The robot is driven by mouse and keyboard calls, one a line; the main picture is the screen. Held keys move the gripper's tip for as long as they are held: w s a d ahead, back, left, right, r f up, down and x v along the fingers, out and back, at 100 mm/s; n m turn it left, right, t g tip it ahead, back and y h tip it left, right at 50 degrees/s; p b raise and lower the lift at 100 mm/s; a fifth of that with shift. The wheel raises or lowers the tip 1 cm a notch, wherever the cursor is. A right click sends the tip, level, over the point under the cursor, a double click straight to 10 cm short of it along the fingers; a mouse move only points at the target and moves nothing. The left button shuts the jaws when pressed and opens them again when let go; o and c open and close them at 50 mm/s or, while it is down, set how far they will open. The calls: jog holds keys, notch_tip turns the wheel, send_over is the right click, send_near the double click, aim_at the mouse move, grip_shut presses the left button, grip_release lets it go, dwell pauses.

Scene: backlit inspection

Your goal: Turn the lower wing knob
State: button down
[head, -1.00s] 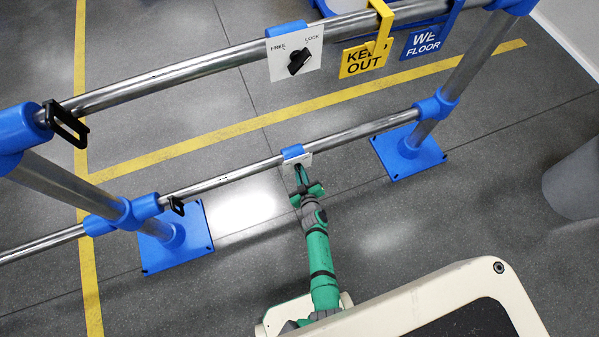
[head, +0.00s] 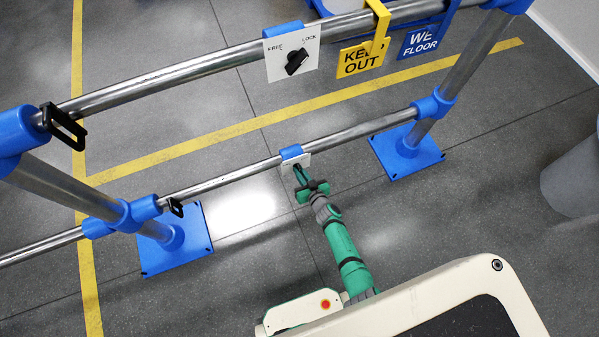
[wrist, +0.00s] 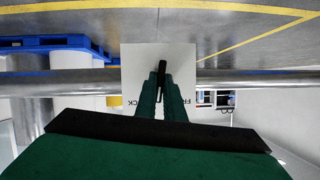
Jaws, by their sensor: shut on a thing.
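The lower wing knob is black and sits on a small white plate (head: 288,164) clipped to the lower rail by a blue clip (head: 291,152). In the wrist view the knob (wrist: 161,76) stands between my green fingers, in front of its white plate (wrist: 132,72). My gripper (head: 300,175) is shut on the knob; it also shows in the wrist view (wrist: 161,90). The fingers cover much of the knob and the plate in the head view. The upper wing knob (head: 296,61) is on a larger plate marked FREE and LOCK, with nothing touching it.
The lower rail (head: 235,172) and upper rail (head: 190,72) run across between blue-jointed posts. Yellow KEEP OUT (head: 361,59) and blue WET FLOOR-like (head: 422,41) signs hang at upper right. A grey bin (head: 575,180) stands at right. Floor before the lower rail is open.

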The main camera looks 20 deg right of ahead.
jog(key=shift+d+f+m+y, duration=0.1)
jog(key=shift+m+y, duration=0.7)
jog(key=shift+m, duration=0.45)
jog(key=shift+d+m+y, duration=0.1)
jog(key=shift+m+y, duration=0.7)
jog(key=shift+m, duration=0.45)
jog(key=shift+s+t, duration=0.1)
jog(key=shift+t, duration=0.2)
jog(key=c, duration=1.9)
grip_release()
jog(key=shift+o, duration=0.2)
jog(key=v, duration=1)
jog(key=shift+s, duration=0.25)
jog(key=shift+w+d, duration=0.1)
